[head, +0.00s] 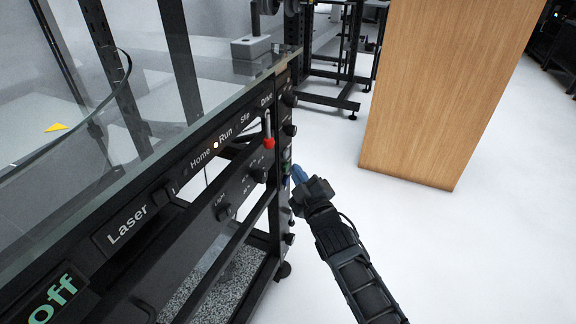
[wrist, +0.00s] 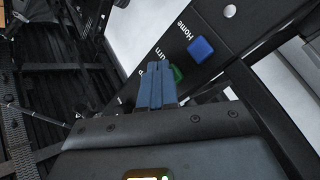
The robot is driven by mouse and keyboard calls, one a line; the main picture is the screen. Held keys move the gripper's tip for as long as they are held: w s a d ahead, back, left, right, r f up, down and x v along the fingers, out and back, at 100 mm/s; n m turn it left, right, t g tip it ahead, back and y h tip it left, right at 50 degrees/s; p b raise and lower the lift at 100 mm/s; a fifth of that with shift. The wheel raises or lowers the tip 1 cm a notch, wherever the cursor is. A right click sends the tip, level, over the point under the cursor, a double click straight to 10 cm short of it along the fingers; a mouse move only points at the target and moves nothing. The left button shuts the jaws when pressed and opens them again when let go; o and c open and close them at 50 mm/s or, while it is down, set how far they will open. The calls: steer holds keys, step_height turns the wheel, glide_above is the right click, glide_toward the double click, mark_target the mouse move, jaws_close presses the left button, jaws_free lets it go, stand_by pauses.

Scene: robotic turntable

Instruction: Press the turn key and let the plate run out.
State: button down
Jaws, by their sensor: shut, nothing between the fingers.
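The turn key is a green key (wrist: 178,73) on the dark key panel in the wrist view, beside lettering that reads "urn". My blue fingers partly cover it. My gripper (wrist: 157,68) is shut and empty, its tips close to the green key; I cannot tell whether they touch it. In the head view my gripper (head: 297,172) is at the cabinet's right-hand end, beside the small keys. The plate may be the grey surface (head: 28,150) with a yellow mark (head: 57,127) behind the glass; its turning cannot be judged.
A blue key (wrist: 201,47) labelled Home sits beside the green one. A lit lamp (head: 216,145) shows between the words Home and Run on the cabinet front. A red-tipped lever (head: 268,142) stands out near my gripper. A wooden block (head: 445,90) stands right; white floor lies between.

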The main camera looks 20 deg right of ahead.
steer(key=shift+s+d+p, duration=0.4)
steer(key=shift+s+p, duration=0.05)
steer(key=shift+p, duration=0.35)
steer(key=s+d+p, duration=0.3)
steer(key=p, duration=0.2)
steer(key=shift+s+d+p, duration=0.25)
steer(key=shift+d+p, duration=0.05)
steer(key=shift+p, duration=0.1)
stand_by(5.0)
